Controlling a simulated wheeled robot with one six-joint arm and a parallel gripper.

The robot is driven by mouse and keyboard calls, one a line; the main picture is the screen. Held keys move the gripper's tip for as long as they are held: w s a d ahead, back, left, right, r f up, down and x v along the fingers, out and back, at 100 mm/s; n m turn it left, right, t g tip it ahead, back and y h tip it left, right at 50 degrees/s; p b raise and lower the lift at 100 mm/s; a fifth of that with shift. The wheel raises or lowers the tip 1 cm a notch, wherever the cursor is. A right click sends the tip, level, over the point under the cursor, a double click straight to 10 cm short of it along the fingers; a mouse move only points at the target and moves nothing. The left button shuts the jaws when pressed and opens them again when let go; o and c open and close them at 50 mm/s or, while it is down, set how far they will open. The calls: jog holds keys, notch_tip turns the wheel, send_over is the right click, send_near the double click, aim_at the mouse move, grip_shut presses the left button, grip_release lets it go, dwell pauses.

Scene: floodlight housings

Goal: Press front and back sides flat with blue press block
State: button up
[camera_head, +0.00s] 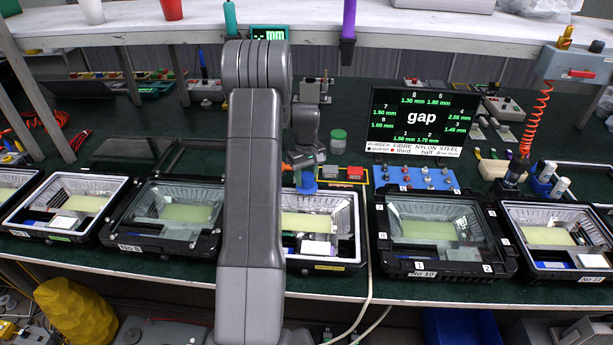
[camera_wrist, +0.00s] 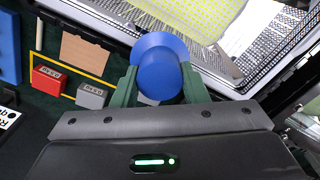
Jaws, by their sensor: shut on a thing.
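The blue press block (camera_wrist: 158,68) has a round knob and a wider disc, and it sits between the green fingers of my gripper (camera_wrist: 160,85). It also shows in the head view (camera_head: 307,184), at the back edge of the open floodlight housing (camera_head: 325,263) in the middle. My gripper (camera_head: 305,165) is shut on the block. In the wrist view the block overlaps the housing's rim (camera_wrist: 105,18); whether it touches the rim cannot be told. My arm hides the housing's left part in the head view. The housing has a shiny reflector and a yellowish panel (camera_head: 305,223).
Behind the housing, a yellow-outlined area holds a red block (camera_head: 355,173) and a grey block (camera_head: 331,172). Closed housing No 10 (camera_head: 440,268) stands to the right and another framed housing (camera_head: 125,238) to the left. A gap display (camera_head: 422,118) stands behind.

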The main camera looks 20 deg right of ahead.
jog(key=shift+f, duration=0.1)
jog(key=shift+r+p, duration=1.4)
jog(key=shift+r, duration=1.1)
jog(key=shift+r, duration=0.1)
jog(key=shift+r+p, duration=1.45)
jog(key=shift+r, duration=0.95)
